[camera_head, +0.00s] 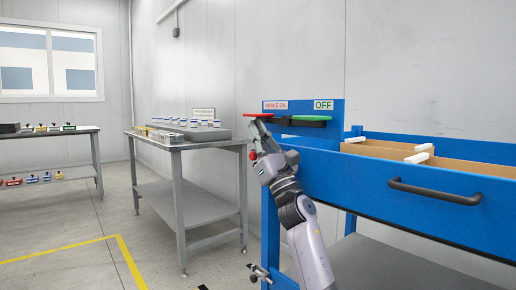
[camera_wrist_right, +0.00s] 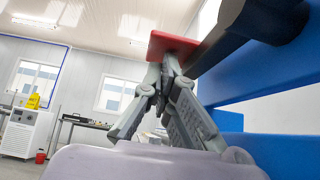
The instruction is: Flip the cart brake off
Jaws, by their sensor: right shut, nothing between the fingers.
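The blue cart (camera_head: 440,190) stands at the right. On its raised blue panel are a "BRAKE ON" label (camera_head: 276,105) and an "OFF" label (camera_head: 323,104). Below them is a dark brake rocker (camera_head: 290,122) with a red pad (camera_head: 257,115) at its left end and a green pad (camera_head: 311,118) at its right end. My right gripper (camera_head: 258,126) is shut and empty, its tips just under the red pad. In the right wrist view the fingertips (camera_wrist_right: 168,60) meet at the underside of the red pad (camera_wrist_right: 172,44) and look in contact with it. My left gripper is out of view.
The cart has a dark handle (camera_head: 434,192) and an open tray with dividers (camera_head: 430,152). A grey table (camera_head: 190,143) with vials stands left of the cart. Another table (camera_head: 45,131) is at the far left. Floor with a yellow line (camera_head: 120,245) is clear.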

